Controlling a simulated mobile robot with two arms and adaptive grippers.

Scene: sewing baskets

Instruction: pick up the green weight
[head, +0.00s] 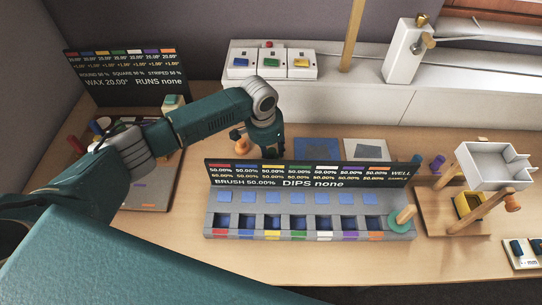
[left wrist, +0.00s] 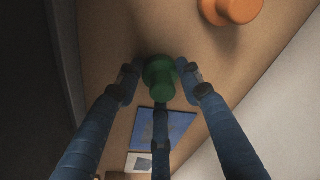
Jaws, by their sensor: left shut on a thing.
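The green weight (left wrist: 160,80) is a small knobbed piece, seen in the left wrist view between the fingertips of my left gripper (left wrist: 158,88). The gripper is shut on it, its fingers around the weight. In the head view my left gripper (head: 262,148) points down behind the dark display board, and the green weight is hidden there. My right gripper is not in view.
An orange weight (left wrist: 232,8) stands close by on the wooden table; it also shows in the head view (head: 238,134). A blue square (head: 317,149) lies behind the display board (head: 310,174). A wooden stand with a white tray (head: 490,165) is at the right.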

